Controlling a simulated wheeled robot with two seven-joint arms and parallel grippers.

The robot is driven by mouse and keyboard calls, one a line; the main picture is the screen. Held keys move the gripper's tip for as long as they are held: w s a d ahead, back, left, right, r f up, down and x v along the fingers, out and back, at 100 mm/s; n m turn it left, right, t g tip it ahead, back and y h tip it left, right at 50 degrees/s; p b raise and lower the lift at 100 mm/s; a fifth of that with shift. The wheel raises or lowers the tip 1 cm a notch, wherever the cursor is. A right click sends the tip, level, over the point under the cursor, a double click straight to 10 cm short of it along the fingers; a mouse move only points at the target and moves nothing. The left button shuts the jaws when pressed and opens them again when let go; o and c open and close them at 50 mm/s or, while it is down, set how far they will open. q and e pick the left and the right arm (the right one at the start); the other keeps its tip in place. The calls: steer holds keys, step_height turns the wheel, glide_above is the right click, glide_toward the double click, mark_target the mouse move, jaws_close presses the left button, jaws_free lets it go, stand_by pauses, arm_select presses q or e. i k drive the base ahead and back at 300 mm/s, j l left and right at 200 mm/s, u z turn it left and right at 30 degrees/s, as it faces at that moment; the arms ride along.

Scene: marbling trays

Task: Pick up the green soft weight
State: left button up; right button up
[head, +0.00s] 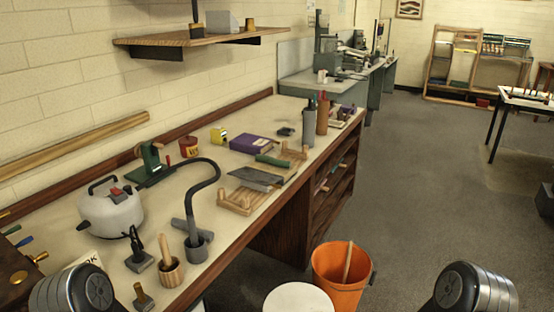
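I cannot make out a green soft weight for certain in the head view. Two green things lie on the long workbench (238,157). One is an upright green tool (151,157) behind the grey kettle-like vessel. The other is a green handle-like piece (272,160) by a wooden rack near the purple box. Neither clearly looks like a soft weight. My grippers are not in view; only rounded dark parts of my arms show at the lower left and lower right edges.
A grey vessel (110,213), a black curved hose (214,184), a purple box (252,144) and two bottles crowd the bench. An orange bucket (333,285) and a white round-topped container (298,298) stand on the floor in front.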

mark_target(262, 158)
steer(key=i+l+z, duration=0.6)
steer(key=z, duration=0.25)
steer(key=i+l+z, duration=0.5)
steer(key=i+z, duration=0.2)
steer(key=i, duration=0.2)
steer(key=i+z, duration=0.3)
steer(key=i, duration=0.15)
steer(key=i+u, duration=0.35)
steer(key=i, duration=0.45)
steer(key=i+l+u, duration=0.2)
steer(key=i+u, duration=0.15)
steer(key=i, duration=0.45)
steer(key=i+u, duration=0.7)
steer(key=i+l+u, duration=0.2)
steer(key=i+u, duration=0.4)
steer(key=u, duration=0.2)
steer(key=i+u, duration=0.2)
steer(key=u, duration=0.25)
steer(key=i+u, duration=0.2)
steer(key=u, duration=0.2)
steer(key=i+l+u, duration=0.15)
steer(key=u, duration=0.25)
steer(key=i+l+u, duration=0.2)
steer(key=u, duration=0.25)
